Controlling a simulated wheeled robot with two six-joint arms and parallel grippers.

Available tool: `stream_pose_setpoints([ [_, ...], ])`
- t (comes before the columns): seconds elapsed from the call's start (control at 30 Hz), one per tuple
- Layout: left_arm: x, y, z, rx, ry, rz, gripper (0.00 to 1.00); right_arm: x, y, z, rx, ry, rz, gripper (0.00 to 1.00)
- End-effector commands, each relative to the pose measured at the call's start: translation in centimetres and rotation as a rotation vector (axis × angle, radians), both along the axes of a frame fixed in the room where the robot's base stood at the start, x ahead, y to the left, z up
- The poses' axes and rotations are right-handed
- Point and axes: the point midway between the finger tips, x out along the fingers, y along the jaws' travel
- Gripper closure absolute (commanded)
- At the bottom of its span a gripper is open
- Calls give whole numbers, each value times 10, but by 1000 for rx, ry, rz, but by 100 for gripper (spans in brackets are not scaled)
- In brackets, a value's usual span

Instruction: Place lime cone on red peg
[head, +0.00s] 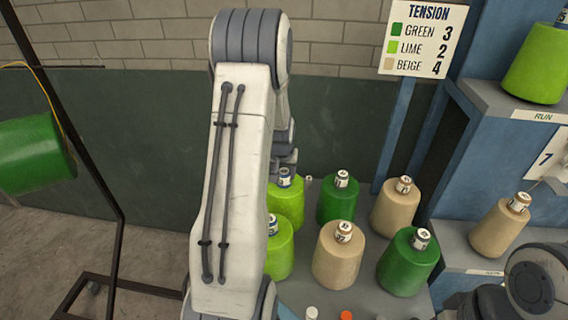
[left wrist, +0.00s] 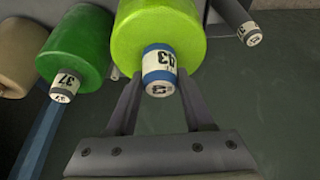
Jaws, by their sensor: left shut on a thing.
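A lime cone (head: 287,203) stands at the back left of a grey shelf, partly behind my left arm. My left gripper (head: 285,164) is over its top, largely hidden by my own arm in the head view. In the left wrist view, the gripper's fingers (left wrist: 160,76) are shut on the blue-and-white tube of this lime cone (left wrist: 158,28). A second lime cone (head: 281,252) stands in front, partly covered by my arm. A red-orange peg tip (head: 346,315) shows at the bottom edge; the rest is cut off. My right gripper is not visible.
Close by stand green cones (head: 337,203) (head: 407,268) and beige cones (head: 336,260) (head: 394,212). A white peg tip (head: 312,312) is left of the red one. A blue rack (head: 455,165) with more cones is at right. A tension sign (head: 423,40) stands behind.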

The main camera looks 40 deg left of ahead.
Motion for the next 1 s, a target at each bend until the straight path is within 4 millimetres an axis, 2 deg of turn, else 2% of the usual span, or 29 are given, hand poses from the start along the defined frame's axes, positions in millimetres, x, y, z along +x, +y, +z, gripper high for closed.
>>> stream_pose_setpoints([
  [0.3, 2, 1, -30, 4, -6, -1, 100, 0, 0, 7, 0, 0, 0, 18],
  [0.73, 2, 1, -37, 4, -7, 0, 100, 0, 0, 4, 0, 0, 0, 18],
  [0.77, 0, 0, -40, -1, 1, 0, 44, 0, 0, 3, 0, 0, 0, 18],
  [0.8, 0, 0, -39, -1, 1, 0, 29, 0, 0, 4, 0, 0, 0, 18],
  [0.83, 0, 0, -39, -1, 1, 0, 18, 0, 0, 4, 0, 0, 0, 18],
  [1.0, 0, 0, -39, -1, 1, 0, 18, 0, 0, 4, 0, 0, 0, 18],
])
